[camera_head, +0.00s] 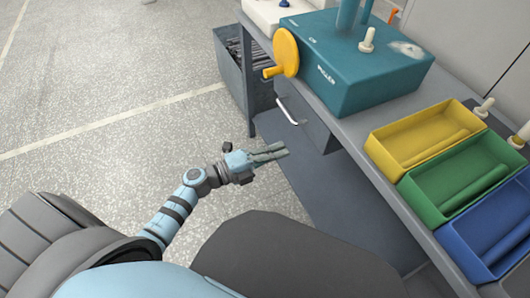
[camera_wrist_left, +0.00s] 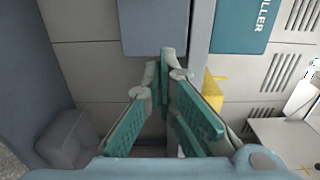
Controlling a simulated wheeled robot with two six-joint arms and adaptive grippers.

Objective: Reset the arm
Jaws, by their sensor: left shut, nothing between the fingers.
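My left arm reaches in from the lower left in the head view. Its gripper (camera_head: 277,153) is in the air over the floor, in front of the workbench and apart from it. The left wrist view shows the gripper (camera_wrist_left: 166,60) with its teal-padded fingers drawn together at the tips and nothing held between them. My right gripper is in neither view.
A grey workbench (camera_head: 345,150) runs along the right. It carries a teal machine (camera_head: 350,75) with a yellow handwheel (camera_head: 287,53), and yellow (camera_head: 388,163), green (camera_head: 414,203) and blue trays (camera_head: 452,244). A grey bin (camera_head: 228,62) stands at its far end. Open floor lies left.

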